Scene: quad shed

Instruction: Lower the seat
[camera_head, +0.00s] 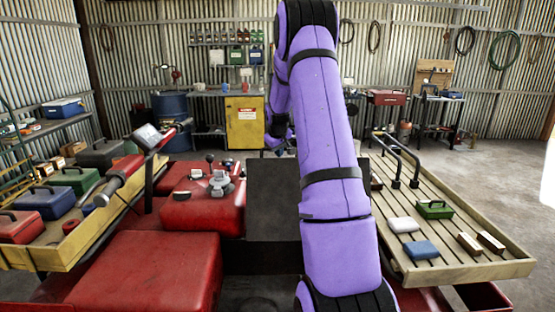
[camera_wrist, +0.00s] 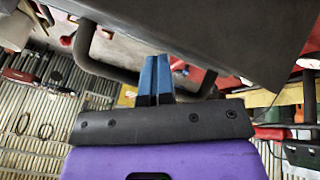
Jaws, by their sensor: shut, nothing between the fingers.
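A dark flat panel, which looks like the raised seat (camera_head: 272,190), stands upright in the middle of the red quad, partly hidden behind my purple arm. A large dark panel, apparently the same seat (camera_wrist: 235,35), fills the upper right of the wrist view. My gripper (camera_wrist: 163,60) shows two blue fingers held together, with nothing between them. Its tips are close to the panel's lower edge in the picture; I cannot tell whether they touch. In the head view the fingers are hidden behind my arm.
The red quad body (camera_head: 160,272) lies in front. A wooden rack (camera_head: 455,240) with small boxes is on the right, another rack (camera_head: 72,245) with toolboxes on the left. A curved dark tube (camera_wrist: 85,48) passes left of my fingers. Benches and a yellow cabinet (camera_head: 245,122) line the back wall.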

